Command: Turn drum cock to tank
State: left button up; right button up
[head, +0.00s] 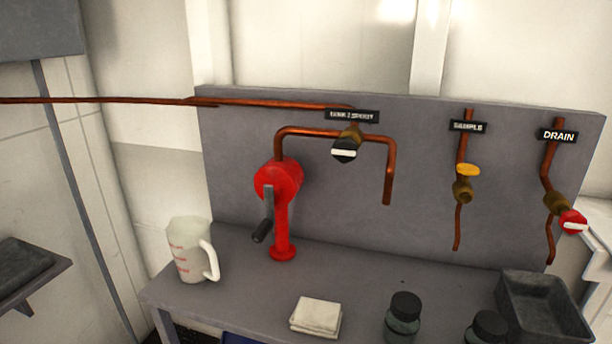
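The cock with a black knob (345,151) sits on a brass body under a small black label (352,116), which seems to name tank and spout. A white bar on the knob's face lies about level. From this cock one copper pipe (270,104) runs off to the left, another (310,131) bends down to the red hand-crank pump (279,185), and a short spout (388,175) hangs open-ended at right. Neither of my grippers is in view.
Two other valves stand right: SAMPLE with a yellow handle (468,169) and DRAIN with a red knob (573,221). On the bench (253,297) are a measuring jug (188,250), folded white cloth (316,315), dark jars (402,321) and a grey tray (513,285). Space before the cock is clear.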

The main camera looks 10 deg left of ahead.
aim_at(344, 149)
jog(key=l, duration=1.65)
